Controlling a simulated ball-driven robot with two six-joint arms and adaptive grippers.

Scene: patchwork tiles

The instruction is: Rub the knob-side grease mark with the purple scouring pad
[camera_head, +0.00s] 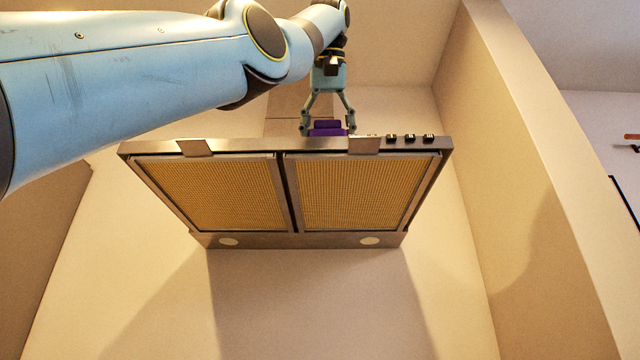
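The purple scouring pad (327,128) shows just above the front edge of the range hood (260,145), its lower part hidden behind that edge. My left gripper (328,126) comes down from above with its fingers on both sides of the pad, shut on it. I cannot tell whether the pad touches the hood. The dark knobs (410,138) sit at the right of the hood's front edge. A brownish patch (364,146) lies on the edge between pad and knobs; I cannot tell whether it is the grease mark. My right gripper is out of view.
A similar patch (195,148) sits on the edge's left part. Two mesh filters (360,195) and two round lights (369,240) fill the hood's underside. A wall (530,150) stands at the right. My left arm covers the upper left.

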